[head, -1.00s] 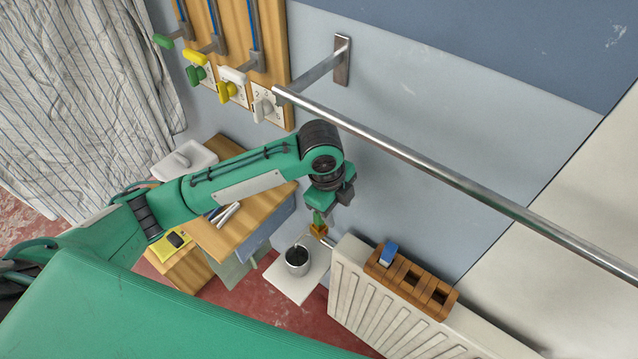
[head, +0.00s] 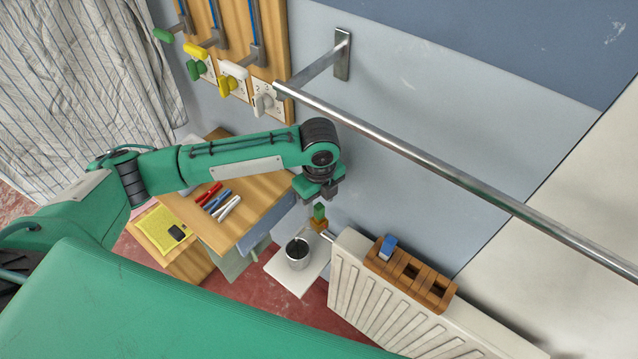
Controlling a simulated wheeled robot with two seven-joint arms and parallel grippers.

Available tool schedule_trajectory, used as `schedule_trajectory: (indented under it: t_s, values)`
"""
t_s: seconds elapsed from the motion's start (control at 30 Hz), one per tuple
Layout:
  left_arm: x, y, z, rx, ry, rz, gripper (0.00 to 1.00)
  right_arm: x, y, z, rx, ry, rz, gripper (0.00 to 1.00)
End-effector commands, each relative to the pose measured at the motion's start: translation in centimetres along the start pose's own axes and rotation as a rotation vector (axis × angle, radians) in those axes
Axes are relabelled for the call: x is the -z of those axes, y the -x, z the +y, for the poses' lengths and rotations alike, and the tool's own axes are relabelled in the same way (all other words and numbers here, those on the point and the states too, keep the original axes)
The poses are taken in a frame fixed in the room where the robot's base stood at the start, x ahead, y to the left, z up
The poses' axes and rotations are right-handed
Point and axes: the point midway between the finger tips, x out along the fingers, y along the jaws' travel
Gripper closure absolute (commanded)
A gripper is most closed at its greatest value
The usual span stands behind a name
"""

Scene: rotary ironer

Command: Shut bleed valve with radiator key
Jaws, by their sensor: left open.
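A small green-handled piece, seemingly the radiator key (head: 319,211), stands upright on the brass bleed valve (head: 318,226) at the near-left top end of the white radiator (head: 375,310). My left gripper (head: 322,196) is open and empty, pointing down just above the green handle. A small gap seems to lie between them. How far the valve is turned is too small to tell. My right gripper is not in view.
A metal cup (head: 297,258) stands on a white shelf (head: 290,283) below the valve. A wooden rack (head: 436,295) with a blue piece (head: 388,247) sits on the radiator. A steel rail (head: 440,165) crosses above. A wooden desk (head: 262,205) with several markers is at left.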

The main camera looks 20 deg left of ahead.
Motion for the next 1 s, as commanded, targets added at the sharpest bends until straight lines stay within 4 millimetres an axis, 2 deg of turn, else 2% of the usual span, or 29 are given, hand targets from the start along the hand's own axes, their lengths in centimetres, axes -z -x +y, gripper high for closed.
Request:
schedule_trajectory:
  t_s: [0.1, 0.23, 0.63, 0.67, 0.87, 1.0]
  values:
    - [0.0, -1.8, 0.0, -0.001, 0.001, 0.001, 0.55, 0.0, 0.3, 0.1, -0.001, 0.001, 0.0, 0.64]
    - [0.1, -3.2, 0.0, -0.001, 0.001, 0.001, 0.55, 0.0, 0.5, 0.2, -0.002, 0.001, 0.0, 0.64]
    - [0.0, -3.9, 0.0, 0.002, 0.0, 0.0, 0.55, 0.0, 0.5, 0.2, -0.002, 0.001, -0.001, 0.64]
    - [0.0, -3.9, 0.0, 0.002, 0.0, 0.0, 0.59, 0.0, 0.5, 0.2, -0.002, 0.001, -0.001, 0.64]
    - [0.0, -3.9, 0.0, 0.001, 0.0, 0.0, 0.99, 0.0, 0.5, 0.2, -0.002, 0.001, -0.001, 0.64]
    - [0.0, -3.9, 0.0, 0.001, -0.007, 0.0, 1.0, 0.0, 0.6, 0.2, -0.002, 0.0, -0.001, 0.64]
